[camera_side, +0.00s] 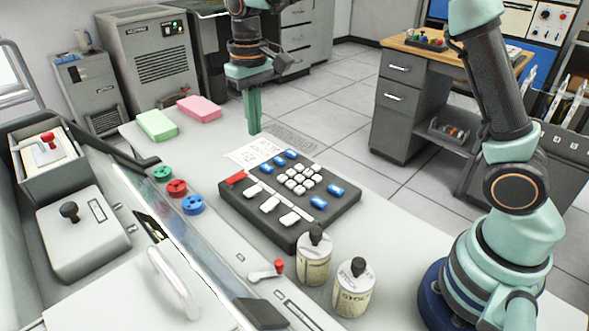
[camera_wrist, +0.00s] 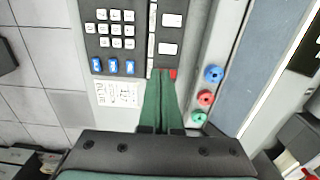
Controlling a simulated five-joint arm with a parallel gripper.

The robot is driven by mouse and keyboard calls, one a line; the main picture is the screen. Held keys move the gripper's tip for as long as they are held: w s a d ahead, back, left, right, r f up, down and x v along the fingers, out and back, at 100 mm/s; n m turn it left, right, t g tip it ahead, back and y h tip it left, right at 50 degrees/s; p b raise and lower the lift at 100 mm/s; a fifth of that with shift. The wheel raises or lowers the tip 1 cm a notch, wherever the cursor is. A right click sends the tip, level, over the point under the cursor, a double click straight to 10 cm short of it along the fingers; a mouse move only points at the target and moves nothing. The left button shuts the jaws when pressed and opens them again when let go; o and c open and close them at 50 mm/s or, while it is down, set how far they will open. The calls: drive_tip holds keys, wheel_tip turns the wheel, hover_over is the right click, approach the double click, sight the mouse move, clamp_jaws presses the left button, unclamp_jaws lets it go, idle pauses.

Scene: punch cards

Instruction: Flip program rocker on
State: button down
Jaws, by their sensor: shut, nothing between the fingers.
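A dark control panel (camera_side: 240,208) lies on the light table, with a red rocker (camera_side: 236,178), several white keys (camera_side: 300,180) and several blue keys (camera_side: 278,160). No label naming a program rocker is readable. In the wrist view the panel (camera_wrist: 143,50) is at the top, the red rocker (camera_wrist: 173,74) at its lower edge and blue keys (camera_wrist: 112,66) to the left. My gripper (camera_side: 254,131) is shut, its green fingers pointing down above the table behind the panel. In the wrist view the fingertips (camera_wrist: 167,76) overlap the panel's edge beside the red rocker; I cannot tell that they touch.
A printed paper (camera_side: 255,151) lies behind the panel. Red, green and blue spools (camera_side: 177,188) stand left of it. Two capped jars (camera_side: 314,258) stand near its front right corner. Green and pink blocks (camera_side: 157,125) lie at the back. A red-tipped lever (camera_side: 268,271) is in front.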

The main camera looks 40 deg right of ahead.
sight(260, 187)
wheel_tip(260, 187, down, 14)
idle(0.6)
drive_tip(key=shift+d+f, duration=0.1)
drive_tip(key=shift+f, duration=0.1)
idle(0.4)
drive_tip(key=shift+a+r, duration=0.35)
drive_tip(key=shift+a, duration=0.35)
wheel_tip(260, 187, up, 14)
drive_tip(key=d, duration=0.3)
idle(0.4)
